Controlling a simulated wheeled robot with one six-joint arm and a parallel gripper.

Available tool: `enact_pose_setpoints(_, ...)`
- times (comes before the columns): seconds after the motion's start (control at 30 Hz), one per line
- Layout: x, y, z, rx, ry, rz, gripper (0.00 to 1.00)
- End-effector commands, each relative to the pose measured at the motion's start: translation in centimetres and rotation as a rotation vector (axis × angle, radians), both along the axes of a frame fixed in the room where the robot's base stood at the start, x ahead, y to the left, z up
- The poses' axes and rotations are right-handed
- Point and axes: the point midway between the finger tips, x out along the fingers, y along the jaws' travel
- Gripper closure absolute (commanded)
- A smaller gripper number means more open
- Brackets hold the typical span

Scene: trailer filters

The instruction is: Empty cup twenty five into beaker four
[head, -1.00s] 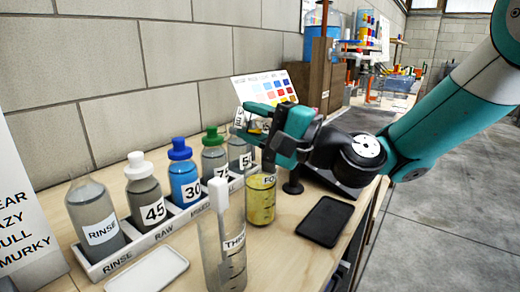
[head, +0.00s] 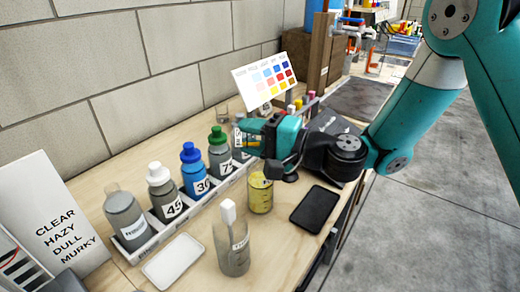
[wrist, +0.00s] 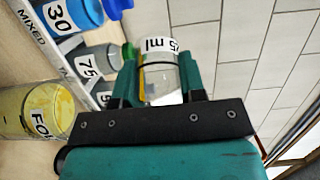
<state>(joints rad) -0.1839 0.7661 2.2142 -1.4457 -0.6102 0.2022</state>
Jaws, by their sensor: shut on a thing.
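My gripper (head: 258,135) is shut on a small clear cup (wrist: 160,80) labelled 25 ml, between its two teal fingers. In the wrist view its label reads upside down, and it looks tipped over compared with the upright bottles. I cannot tell whether liquid is in it. Beaker four (head: 260,196) holds yellow liquid and stands on the bench, below and a little nearer than my gripper in the head view. It also shows at the left of the wrist view (wrist: 40,110), beside my gripper and apart from it.
Bottles stand in a labelled rack (head: 165,232) behind beaker four, close to my gripper. Beaker three (head: 232,250) with a white-topped stick, a white tray (head: 172,261) and a black pad (head: 314,209) lie nearby. A color chart (head: 265,78) stands behind.

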Motion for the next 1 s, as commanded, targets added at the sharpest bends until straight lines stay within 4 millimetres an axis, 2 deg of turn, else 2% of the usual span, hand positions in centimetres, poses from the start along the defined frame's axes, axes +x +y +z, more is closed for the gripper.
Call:
enact_pose_setpoints(0.07,-0.1,0.0,0.7,-0.016,0.005,0.001,0.86)
enact_pose_setpoints(0.37,-0.1,0.4,-1.0,-0.160,0.009,0.002,0.86)
enact_pose_setpoints(1.0,0.0,0.9,-1.6,-0.450,0.019,0.001,0.86)
